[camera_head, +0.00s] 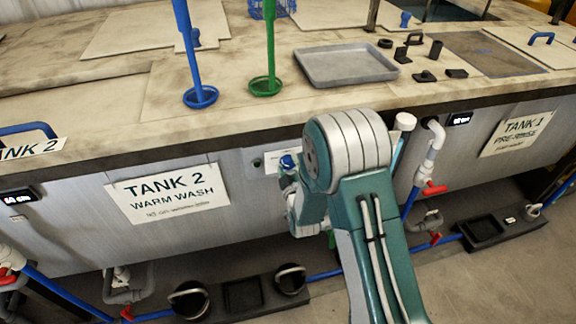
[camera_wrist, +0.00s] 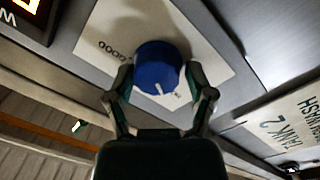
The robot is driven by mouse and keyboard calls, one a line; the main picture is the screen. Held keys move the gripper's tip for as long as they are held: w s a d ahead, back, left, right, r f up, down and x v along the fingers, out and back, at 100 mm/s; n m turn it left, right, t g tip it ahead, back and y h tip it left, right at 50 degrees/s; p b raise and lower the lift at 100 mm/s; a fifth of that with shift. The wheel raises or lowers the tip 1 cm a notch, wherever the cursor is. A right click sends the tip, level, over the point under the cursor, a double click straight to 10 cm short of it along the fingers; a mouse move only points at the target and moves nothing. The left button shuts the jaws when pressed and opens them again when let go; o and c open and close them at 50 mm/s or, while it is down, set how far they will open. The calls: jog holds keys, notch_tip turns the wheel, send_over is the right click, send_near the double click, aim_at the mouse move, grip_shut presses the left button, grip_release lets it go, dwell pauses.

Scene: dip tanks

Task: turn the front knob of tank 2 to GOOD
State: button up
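The blue front knob (camera_wrist: 158,67) sits on a white label plate (camera_wrist: 207,42) in the wrist view. A white pointer mark shows on its lower edge. Small print like GOOD, seen upside down, is on the plate left of the knob. My gripper (camera_wrist: 158,80) has one finger on each side of the knob, close to it; whether they touch is unclear. In the head view the knob (camera_head: 288,162) shows at the front wall, right of the TANK 2 sign (camera_head: 168,193), with my gripper beside it, mostly hidden by my arm.
A lit display (camera_wrist: 22,12) is at the wrist view's top left. In the head view, a grey tray (camera_head: 345,64) and blue and green stirrers (camera_head: 265,86) stand on the worktop. White pipes with red valves (camera_head: 435,188) are to the right. A black-handled base (camera_head: 240,296) lies below.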

jog(key=c, duration=0.4)
jog(key=shift+m, duration=0.5)
jog(key=m, duration=0.4)
jog(key=shift+d+m, duration=0.1)
jog(key=shift+m, duration=0.2)
jog(key=m, duration=0.5)
jog(key=shift+g, duration=0.3)
jog(key=m, duration=0.6)
jog(key=shift+d+f, duration=0.1)
jog(key=shift+d, duration=0.05)
jog(key=m, duration=0.6)
jog(key=shift+f+m+y, duration=0.1)
jog(key=shift+m+y, duration=0.2)
jog(key=shift+s, duration=0.1)
